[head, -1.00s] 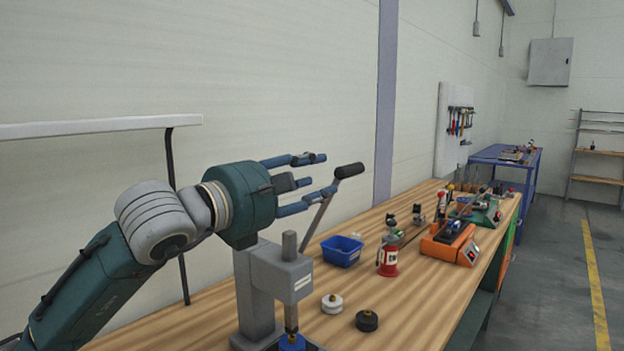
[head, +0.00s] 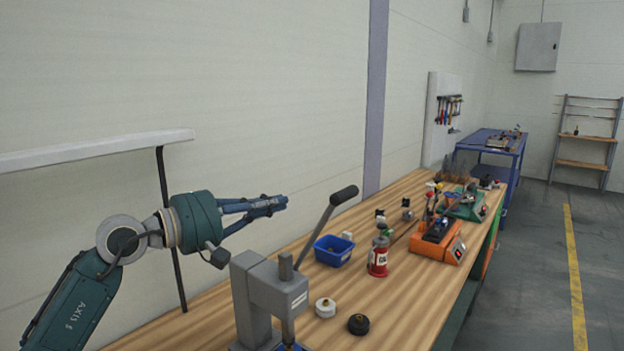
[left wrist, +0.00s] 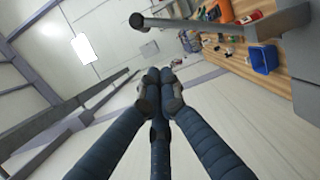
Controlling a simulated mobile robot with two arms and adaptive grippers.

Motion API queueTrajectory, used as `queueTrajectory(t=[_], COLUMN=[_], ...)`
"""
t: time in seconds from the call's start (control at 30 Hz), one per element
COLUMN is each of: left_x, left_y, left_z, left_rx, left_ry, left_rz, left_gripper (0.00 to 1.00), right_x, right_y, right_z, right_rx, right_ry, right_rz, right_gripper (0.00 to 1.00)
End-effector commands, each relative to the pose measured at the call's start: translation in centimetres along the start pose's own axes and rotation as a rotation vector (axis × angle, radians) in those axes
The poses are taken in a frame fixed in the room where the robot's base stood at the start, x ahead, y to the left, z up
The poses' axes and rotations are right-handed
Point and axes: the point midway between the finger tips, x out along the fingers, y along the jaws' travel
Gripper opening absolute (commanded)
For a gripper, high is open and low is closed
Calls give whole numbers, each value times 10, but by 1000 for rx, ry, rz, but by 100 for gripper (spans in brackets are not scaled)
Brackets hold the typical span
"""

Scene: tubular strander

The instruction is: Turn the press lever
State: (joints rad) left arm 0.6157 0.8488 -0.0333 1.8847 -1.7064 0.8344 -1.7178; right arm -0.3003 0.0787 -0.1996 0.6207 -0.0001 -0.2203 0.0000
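The press (head: 270,290) is a grey stand on the bench. Its lever (head: 320,228) slants up to the right and ends in a dark grip (head: 344,194). My left gripper (head: 277,204) is to the left of the grip, clear of it, with its fingers drawn together and nothing seen between them. In the left wrist view the fingertips (left wrist: 161,80) meet, and the lever (left wrist: 195,22) crosses above them, apart from them. The press's lower part is cut off by the picture edge in the head view. My right gripper is not in view.
The wooden bench (head: 390,290) holds a blue bin (head: 334,250), a red bottle-like item (head: 378,256), a white spool (head: 325,308), a black spool (head: 358,324) and an orange device (head: 438,243). The wall is behind my left arm, with a white shelf (head: 90,150) on it.

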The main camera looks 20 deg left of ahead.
Motion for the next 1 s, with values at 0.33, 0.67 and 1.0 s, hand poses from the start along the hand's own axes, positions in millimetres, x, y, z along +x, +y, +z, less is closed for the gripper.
queueTrajectory(t=[0.33,0.67,1.0], left_x=[2,65,102], left_y=[5,12,6], left_z=[-12,-9,16], left_rx=[111,107,111], left_ry=[-13,-15,-14], left_rz=[31,33,29], left_gripper=[0,0,0], right_x=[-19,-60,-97], right_y=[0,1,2], right_z=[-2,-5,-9], right_rx=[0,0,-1], right_ry=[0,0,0], right_rz=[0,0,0], right_gripper=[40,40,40])
